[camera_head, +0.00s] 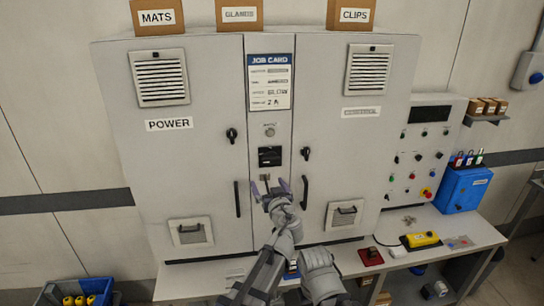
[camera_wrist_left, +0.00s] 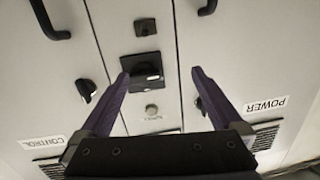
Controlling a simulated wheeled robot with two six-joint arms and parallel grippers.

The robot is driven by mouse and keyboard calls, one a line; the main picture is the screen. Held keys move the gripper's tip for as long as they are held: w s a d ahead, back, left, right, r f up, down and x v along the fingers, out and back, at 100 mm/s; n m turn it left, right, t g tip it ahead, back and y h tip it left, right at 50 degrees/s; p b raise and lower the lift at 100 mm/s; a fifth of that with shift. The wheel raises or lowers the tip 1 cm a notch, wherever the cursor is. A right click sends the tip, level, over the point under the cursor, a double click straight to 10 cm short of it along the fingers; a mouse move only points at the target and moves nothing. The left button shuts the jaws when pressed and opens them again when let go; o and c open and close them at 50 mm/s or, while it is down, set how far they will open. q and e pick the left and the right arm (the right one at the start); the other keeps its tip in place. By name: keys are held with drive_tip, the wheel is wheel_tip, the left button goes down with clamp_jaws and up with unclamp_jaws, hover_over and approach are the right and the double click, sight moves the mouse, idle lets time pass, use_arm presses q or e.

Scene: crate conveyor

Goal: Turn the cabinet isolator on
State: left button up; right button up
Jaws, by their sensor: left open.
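The isolator, a black square rotary switch (camera_head: 270,156), sits on the cabinet's narrow centre panel below the job card. In the left wrist view the isolator (camera_wrist_left: 141,68) appears upside down, with its dark handle lying across the plate. My left gripper (camera_head: 270,186) is open and empty, in front of the centre panel and a little below the isolator in the head view. In the left wrist view my left gripper (camera_wrist_left: 160,76) has its purple fingers spread wide, with the isolator between them, nearer the left finger. No contact shows. My right gripper is not seen.
A round knob (camera_head: 269,130) sits above the isolator and a small dark plate (camera_head: 265,177) below. Black door handles (camera_head: 237,199) (camera_head: 305,192) and latches (camera_head: 231,135) (camera_head: 306,153) flank the panel.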

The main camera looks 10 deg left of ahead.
sight(272, 161)
use_arm(q)
drive_tip(key=shift+m+t+h, duration=0.3)
drive_tip(key=shift+t+h, duration=0.3)
drive_tip(key=shift+t, duration=0.3)
drive_tip(key=shift+w+r, duration=0.5)
drive_tip(key=shift+w, duration=1.1)
drive_tip(key=shift+w+r, duration=0.5)
drive_tip(key=shift+w, duration=1.1)
drive_tip(key=shift+w+r, duration=0.5)
drive_tip(key=shift+w, duration=1.1)
drive_tip(key=shift+s, duration=0.1)
drive_tip(key=c, duration=1.2)
